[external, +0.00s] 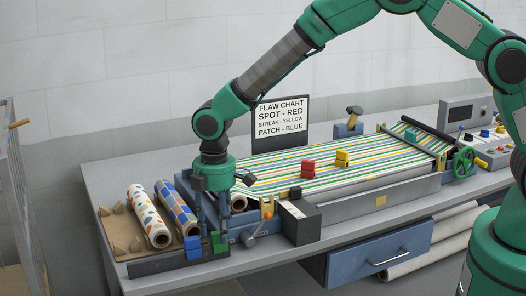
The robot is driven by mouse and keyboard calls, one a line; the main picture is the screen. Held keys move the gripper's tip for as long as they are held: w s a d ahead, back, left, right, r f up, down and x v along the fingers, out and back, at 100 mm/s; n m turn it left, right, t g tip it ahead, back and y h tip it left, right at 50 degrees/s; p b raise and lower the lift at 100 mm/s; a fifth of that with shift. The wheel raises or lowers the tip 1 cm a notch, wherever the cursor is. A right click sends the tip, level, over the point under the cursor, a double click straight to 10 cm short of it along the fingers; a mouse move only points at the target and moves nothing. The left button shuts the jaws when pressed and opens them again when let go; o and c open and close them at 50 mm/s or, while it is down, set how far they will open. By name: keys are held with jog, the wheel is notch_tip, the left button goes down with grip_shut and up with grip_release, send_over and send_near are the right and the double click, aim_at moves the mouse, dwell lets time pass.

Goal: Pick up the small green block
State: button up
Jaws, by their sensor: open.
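The small green block (219,241) sits at the front left of the bench, beside a blue block (193,246). My gripper (208,236) points down right at these two blocks, with its fingers apart and nothing seen held between them. One finger comes down close to the blue block and the other close to the green block. I cannot tell whether either finger touches a block.
Patterned rolls (150,216) lie left of my gripper. A black box (299,222) and a small lever (256,233) stand close on the right. A flaw chart (281,121) stands behind.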

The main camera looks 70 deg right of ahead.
dwell(0.3)
jog(key=c, duration=1)
jog(key=shift+r, duration=0.15)
jog(key=shift+w+r, duration=0.1)
jog(key=shift+r, duration=1.35)
jog(key=shift+s+r, duration=0.3)
jog(key=s+d+r, duration=0.1)
jog(key=s, duration=1.4)
jog(key=shift+s+d+r+p, duration=0.2)
jog(key=shift+d+p, duration=0.1)
jog(key=shift+d, duration=0.1)
